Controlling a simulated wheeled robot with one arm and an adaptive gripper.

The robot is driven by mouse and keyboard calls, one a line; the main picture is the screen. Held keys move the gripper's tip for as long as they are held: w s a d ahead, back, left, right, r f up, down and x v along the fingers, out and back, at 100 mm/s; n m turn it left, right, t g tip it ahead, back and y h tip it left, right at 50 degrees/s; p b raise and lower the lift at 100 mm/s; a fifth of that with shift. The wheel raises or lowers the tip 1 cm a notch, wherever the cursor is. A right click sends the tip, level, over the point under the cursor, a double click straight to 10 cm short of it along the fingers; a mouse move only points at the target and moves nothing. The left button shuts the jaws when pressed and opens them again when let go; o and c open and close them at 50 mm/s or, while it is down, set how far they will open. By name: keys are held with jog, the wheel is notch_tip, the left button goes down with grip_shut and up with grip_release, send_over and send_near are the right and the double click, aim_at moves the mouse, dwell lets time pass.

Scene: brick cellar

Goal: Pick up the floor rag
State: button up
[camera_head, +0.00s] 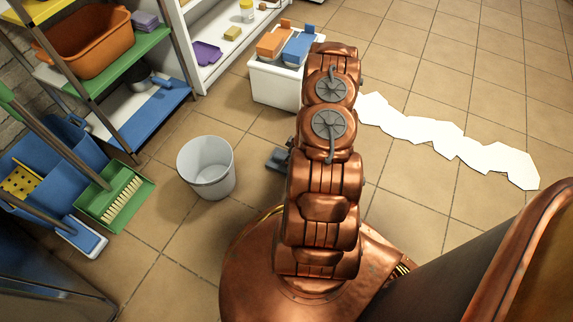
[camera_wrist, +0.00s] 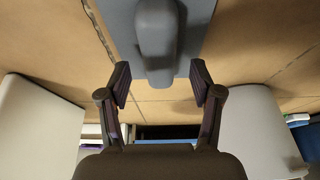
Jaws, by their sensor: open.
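A flat grey-blue piece (camera_wrist: 193,20) with a raised rounded grey ridge lies on the tiled floor in the wrist view. It is probably the floor rag, though its cloth is hard to confirm. No contact is visible.
A grey-white bucket (camera_head: 206,168) stands left of my arm. A white box (camera_head: 275,83) with orange and blue tops stands behind it. A jagged white sheet or patch (camera_head: 450,138) lies right. Shelves (camera_head: 150,115) and a green dustpan (camera_head: 115,195) are left. Floor is free far right.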

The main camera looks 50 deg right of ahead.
jog(key=x, duration=0.3)
jog(key=shift+d+b, duration=0.1)
jog(key=shift+b, duration=0.25)
jog(key=shift+r, duration=0.1)
jog(key=c, duration=1.1)
